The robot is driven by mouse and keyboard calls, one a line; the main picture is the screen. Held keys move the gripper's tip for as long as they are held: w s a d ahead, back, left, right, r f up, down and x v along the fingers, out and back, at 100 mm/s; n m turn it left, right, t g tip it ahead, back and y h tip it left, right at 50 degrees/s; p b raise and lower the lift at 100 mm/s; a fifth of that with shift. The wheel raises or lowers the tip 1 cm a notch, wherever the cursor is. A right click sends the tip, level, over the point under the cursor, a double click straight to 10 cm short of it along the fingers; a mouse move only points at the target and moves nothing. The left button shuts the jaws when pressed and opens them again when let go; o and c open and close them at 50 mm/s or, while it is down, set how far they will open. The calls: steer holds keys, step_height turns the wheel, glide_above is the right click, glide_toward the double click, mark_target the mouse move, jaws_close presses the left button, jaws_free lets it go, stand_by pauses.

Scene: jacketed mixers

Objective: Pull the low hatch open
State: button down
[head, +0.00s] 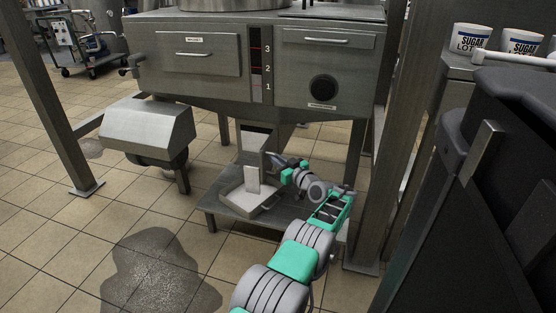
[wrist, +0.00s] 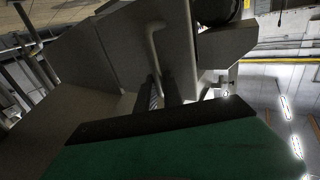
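The low hatch appears to be the small metal front on the chute (head: 256,143) under the big mixer, low in the middle of the head view. In the wrist view a grey metal panel (wrist: 180,30) carries a pale bar handle (wrist: 154,50). My gripper (head: 272,160) is close to the right side of the chute in the head view. In the wrist view its two dark fingers (wrist: 164,93) reach to the lower end of the handle, which appears to lie between them. Whether they press on it is unclear. The hatch's edges are partly hidden by my gripper.
A pale tray (head: 240,205) with an upright pale plate (head: 252,180) stands on a low metal platform (head: 225,218) under the chute. Metal posts (head: 52,110) flank the mixer. A dark wet patch (head: 160,275) lies on the tiles at left.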

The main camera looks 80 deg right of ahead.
steer(key=c, duration=1.5)
jaws_free()
steer(key=shift+r, duration=0.35)
steer(key=p+v, duration=0.3)
steer(key=v, duration=0.4)
steer(key=shift+s+a+f, duration=0.25)
steer(key=shift+s+f, duration=0.1)
